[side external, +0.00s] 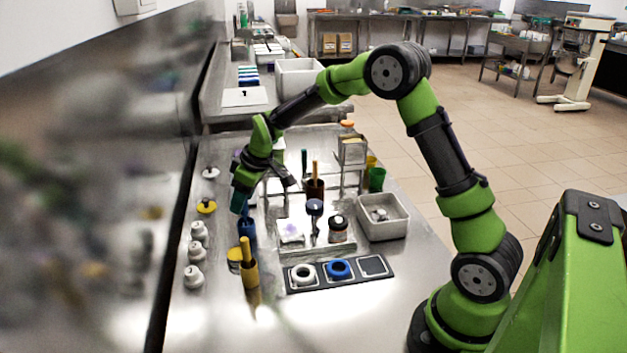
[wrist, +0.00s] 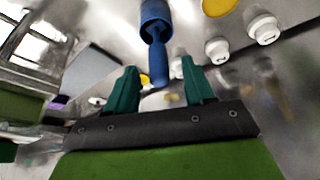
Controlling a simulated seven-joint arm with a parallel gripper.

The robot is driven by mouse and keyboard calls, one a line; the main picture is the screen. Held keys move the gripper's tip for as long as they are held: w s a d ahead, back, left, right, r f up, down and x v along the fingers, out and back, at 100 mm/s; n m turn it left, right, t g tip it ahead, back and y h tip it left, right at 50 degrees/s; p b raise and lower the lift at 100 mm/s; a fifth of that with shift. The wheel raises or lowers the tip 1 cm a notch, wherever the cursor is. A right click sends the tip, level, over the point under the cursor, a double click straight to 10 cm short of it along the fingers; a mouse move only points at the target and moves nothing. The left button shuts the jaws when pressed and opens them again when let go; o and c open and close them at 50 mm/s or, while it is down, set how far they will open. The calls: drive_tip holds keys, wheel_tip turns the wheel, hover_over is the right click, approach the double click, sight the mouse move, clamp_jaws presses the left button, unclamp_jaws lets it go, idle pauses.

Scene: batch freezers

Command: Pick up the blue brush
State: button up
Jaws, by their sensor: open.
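The blue brush (side external: 243,209) stands handle up in a blue cup (side external: 247,231) on the steel table, left of centre in the side view. My gripper (side external: 240,203) is just above it, pointing down, with its teal fingers partly overlapping the handle there. In the wrist view, the blue brush handle (wrist: 157,62) points toward the gap between the two fingers of my gripper (wrist: 161,82). The fingers are apart with nothing held between them. The brush's lower end is hidden in the blue cup (wrist: 155,14).
A yellow brush in a yellow cup (side external: 249,274) stands just in front. White knobs (side external: 194,277) line the left edge. A brown cup (side external: 315,189), a tray with jars (side external: 338,247), a white bin (side external: 383,229) and a black mat (side external: 303,286) lie to the right.

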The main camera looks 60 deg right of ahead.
drive_tip(key=x, duration=0.3)
drive_tip(key=shift+f, duration=0.4)
clamp_jaws()
drive_tip(key=shift+r, duration=0.1)
wheel_tip(320, 180, up, 10)
drive_tip(key=shift+f, duration=0.1)
